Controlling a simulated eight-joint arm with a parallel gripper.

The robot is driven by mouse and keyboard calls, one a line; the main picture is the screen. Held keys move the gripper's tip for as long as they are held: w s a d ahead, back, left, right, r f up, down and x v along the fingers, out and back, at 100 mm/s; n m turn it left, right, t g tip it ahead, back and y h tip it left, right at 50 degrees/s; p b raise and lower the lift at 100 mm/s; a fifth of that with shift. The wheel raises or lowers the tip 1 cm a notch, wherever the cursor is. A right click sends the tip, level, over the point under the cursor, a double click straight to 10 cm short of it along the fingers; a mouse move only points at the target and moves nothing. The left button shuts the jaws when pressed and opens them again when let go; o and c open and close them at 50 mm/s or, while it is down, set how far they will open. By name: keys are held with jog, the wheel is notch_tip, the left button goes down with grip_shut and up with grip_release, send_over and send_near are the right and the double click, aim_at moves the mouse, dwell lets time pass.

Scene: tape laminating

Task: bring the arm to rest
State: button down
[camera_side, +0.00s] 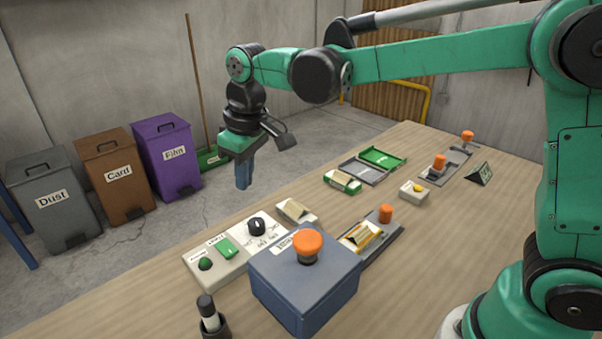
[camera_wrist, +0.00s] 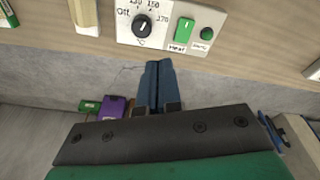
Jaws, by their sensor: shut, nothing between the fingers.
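My gripper (camera_side: 243,174) hangs at the end of my green arm, pointing down, at the far left edge of the wooden table. In the wrist view the shut fingers (camera_wrist: 153,70) point toward the table edge, below the control panel.
The control panel (camera_side: 213,259) has a black dial (camera_side: 257,226) and green buttons. A blue-grey box with an orange knob (camera_side: 307,246) stands in front. Dust (camera_side: 52,205), Card (camera_side: 119,180) and Film (camera_side: 167,155) bins stand on the floor left. The air around my gripper is clear.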

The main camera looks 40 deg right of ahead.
jog(key=s+d+f+m+t, duration=0.1)
jog(key=s+d+m+t, duration=0.3)
jog(key=s+d, duration=0.5)
jog(key=s+t, duration=0.1)
jog(key=s, duration=0.2)
jog(key=w+a+r+n+g, duration=0.4)
jog(key=w+a+n+g, duration=0.3)
jog(key=w+a+n, duration=0.6)
jog(key=shift+a+n, duration=0.25)
jog(key=shift+n, duration=2.05)
jog(key=shift+f, duration=0.1)
